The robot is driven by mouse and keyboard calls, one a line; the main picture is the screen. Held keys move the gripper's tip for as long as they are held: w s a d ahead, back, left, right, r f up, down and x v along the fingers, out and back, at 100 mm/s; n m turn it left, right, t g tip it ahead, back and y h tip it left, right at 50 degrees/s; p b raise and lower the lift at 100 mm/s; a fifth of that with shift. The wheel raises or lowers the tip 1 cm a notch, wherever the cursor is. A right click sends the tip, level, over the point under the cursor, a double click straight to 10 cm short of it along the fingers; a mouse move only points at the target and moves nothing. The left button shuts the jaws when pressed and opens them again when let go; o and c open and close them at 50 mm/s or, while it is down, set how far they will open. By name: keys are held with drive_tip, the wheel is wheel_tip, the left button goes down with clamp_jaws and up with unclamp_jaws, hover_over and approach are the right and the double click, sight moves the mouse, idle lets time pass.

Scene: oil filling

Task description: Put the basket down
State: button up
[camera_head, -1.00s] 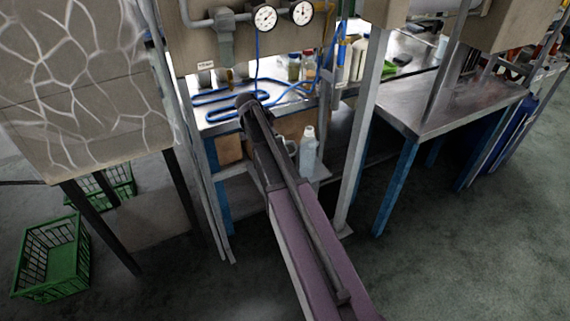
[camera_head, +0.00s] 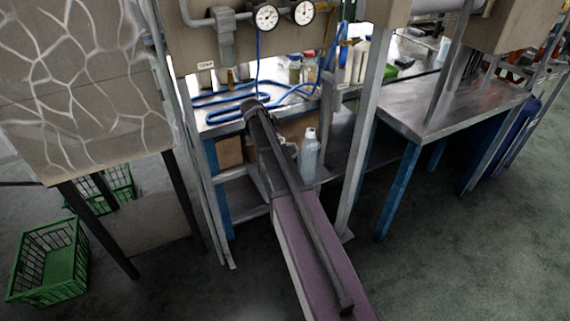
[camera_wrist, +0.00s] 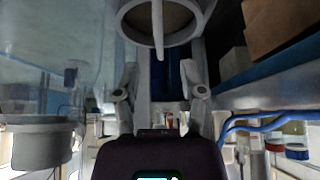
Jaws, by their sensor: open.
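Two green baskets are on the floor at the left in the head view. The nearer green basket (camera_head: 48,262) stands upright and looks empty. The farther green basket (camera_head: 112,190) is partly hidden behind the dark legs of a stand. My gripper (camera_wrist: 159,82) shows in the wrist view, with its two fingers apart and nothing held between them. In the head view the end of my arm reaches in at the workbench, away from both baskets, and the gripper cannot be made out. No basket can be made out in the wrist view.
A grey round vessel (camera_wrist: 160,18) is just beyond my fingertips. A pale bottle (camera_head: 308,155) stands on the lower shelf beside my arm. Blue hose (camera_head: 225,107) lies on the bench, with gauges (camera_head: 285,14) above. A metal table (camera_head: 450,108) stands right; floor at lower right is clear.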

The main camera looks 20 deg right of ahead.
idle(0.4)
drive_tip(key=shift+b+x, duration=2.25)
drive_tip(key=shift+x, duration=0.4)
drive_tip(key=shift+a, duration=0.1)
clamp_jaws()
